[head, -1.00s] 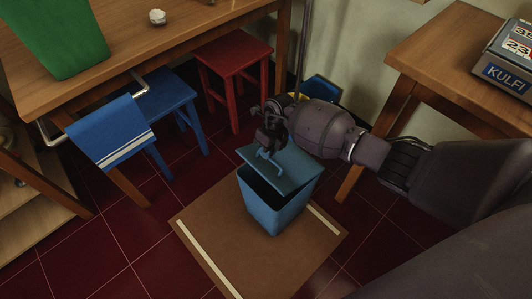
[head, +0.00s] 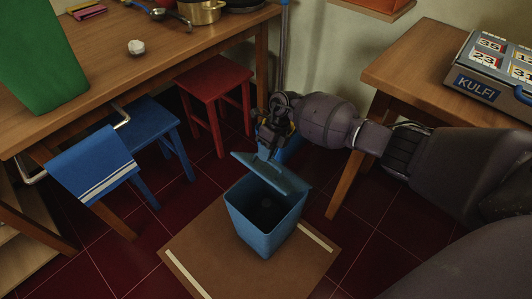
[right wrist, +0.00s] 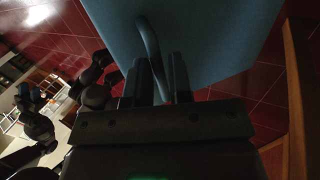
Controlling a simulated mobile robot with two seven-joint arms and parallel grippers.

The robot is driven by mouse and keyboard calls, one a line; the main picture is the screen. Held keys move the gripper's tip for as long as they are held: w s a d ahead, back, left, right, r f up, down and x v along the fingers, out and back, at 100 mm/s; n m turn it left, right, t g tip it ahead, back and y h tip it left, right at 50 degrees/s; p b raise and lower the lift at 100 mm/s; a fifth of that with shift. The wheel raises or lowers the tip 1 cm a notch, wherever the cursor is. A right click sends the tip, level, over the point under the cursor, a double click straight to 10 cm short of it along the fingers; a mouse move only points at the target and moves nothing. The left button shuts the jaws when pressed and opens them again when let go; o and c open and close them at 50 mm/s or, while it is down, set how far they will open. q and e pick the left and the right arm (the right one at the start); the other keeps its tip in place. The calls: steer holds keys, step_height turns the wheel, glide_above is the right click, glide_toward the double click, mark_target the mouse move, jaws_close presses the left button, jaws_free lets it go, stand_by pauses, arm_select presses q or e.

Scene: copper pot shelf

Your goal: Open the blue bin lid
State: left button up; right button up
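The blue bin (head: 266,232) stands upright on a brown mat. Its blue lid (head: 282,177) is tilted up toward the back, and the dark inside of the bin shows. My right gripper (head: 268,143) is at the raised front part of the lid, above the bin's far side. In the right wrist view, my right gripper (right wrist: 164,80) has its two fingers closed around the curved blue handle (right wrist: 150,42), with the lid's flat blue face (right wrist: 215,35) beyond.
The brown mat (head: 200,255) lies on dark red tiles. Wooden tables (head: 150,50) stand at left and right; the right one holds a KULFI box (head: 480,85).

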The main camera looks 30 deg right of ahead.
steer(key=o, duration=0.3)
steer(key=shift+d+f, duration=0.1)
steer(key=shift+f, duration=0.05)
steer(key=shift+r, duration=0.4)
arm_select(q)
steer(key=shift+s+a+n+p, duration=0.25)
steer(key=shift+s+n+p, duration=0.2)
steer(key=shift+p, duration=0.65)
arm_select(e)
steer(key=v, duration=1)
steer(key=shift+d, duration=0.15)
